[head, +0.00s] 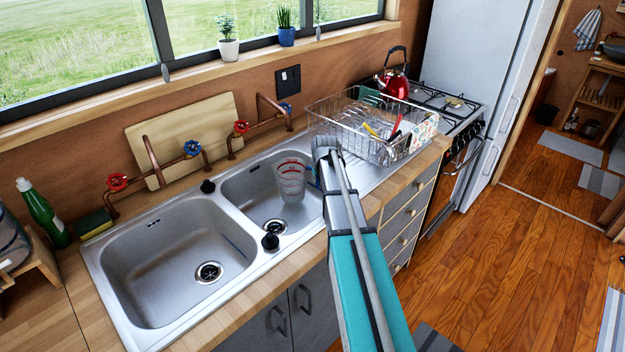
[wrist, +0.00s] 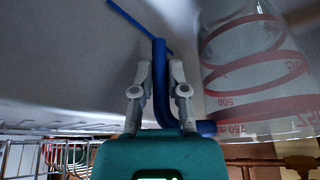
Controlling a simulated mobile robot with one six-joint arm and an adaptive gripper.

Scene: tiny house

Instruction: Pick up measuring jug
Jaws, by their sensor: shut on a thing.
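The measuring jug (head: 291,180) is clear with red markings and is over the right-hand sink basin in the head view. In the wrist view, its see-through wall (wrist: 245,60) fills the upper right, with red rings and numbers. Its blue handle (wrist: 158,95) lies between the fingers of my gripper (wrist: 158,75), which is shut on it. In the head view my gripper is at the jug's right side, and its fingertips are mostly hidden by my arm. I cannot tell whether the jug touches the basin floor.
The double sink (head: 170,235) has copper pipes and taps behind it. A wire dish rack (head: 345,125) with dishes stands just right of my gripper. A green bottle (head: 42,213) is at the left. A thin blue strip (wrist: 138,25) shows beyond the fingers.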

